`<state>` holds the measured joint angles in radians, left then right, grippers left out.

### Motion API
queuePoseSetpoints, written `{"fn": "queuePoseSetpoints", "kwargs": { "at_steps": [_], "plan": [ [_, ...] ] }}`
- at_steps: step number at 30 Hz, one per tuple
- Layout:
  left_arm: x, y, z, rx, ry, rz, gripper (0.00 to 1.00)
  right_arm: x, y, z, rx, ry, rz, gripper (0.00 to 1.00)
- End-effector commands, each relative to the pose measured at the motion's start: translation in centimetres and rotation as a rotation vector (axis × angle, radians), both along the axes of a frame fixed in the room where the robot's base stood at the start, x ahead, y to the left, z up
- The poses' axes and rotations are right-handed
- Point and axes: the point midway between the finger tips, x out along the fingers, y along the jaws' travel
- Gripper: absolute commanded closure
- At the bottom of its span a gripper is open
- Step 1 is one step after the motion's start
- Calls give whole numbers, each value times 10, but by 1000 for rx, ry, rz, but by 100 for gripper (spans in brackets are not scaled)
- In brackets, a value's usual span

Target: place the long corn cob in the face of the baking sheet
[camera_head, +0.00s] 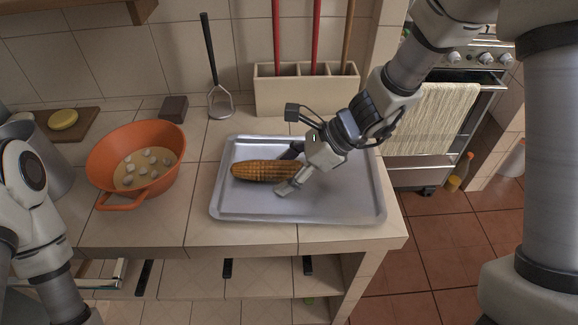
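The long corn cob (262,170), golden brown, lies lengthwise on the left half of the grey metal baking sheet (340,200). My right gripper (289,170) reaches in from the upper right at the cob's right end. One finger is on the far side of the cob and the other on the near side, spread wider than the cob. The near fingertip rests low, close to the sheet's surface, and looks slightly apart from the cob. The gripper body hides part of the sheet's right side. My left arm shows at the left edge, but its gripper is out of view.
An orange colander (112,165) with pale pieces stands left of the sheet. Behind are a cutting board (82,123) with a yellow item, a dark block (173,108), a masher (217,90) and a beige holder (290,93). A stove with a towel (432,120) stands right.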

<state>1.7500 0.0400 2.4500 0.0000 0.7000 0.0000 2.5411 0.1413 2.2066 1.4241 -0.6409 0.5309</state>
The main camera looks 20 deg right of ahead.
Motion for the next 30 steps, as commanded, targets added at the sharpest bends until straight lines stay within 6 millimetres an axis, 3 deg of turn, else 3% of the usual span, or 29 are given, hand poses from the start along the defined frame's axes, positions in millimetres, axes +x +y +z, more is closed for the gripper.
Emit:
{"fn": "queuePoseSetpoints", "kwargs": {
  "at_steps": [5, 15, 21, 30],
  "plan": [
    [0, 0, 14, 0, 0, 0, 27, -2, -7, 18, 4, 0, -3, 31],
    [0, 0, 63, 0, 0, 0, 27, -22, -64, 86, 7, -2, -4, 31],
    [0, 0, 75, 0, 0, 0, 27, -27, -78, 95, 2, -1, -1, 31],
    [0, 0, 74, 0, 0, 0, 27, -28, -80, 93, 0, 1, -1, 31]
  ]
}}
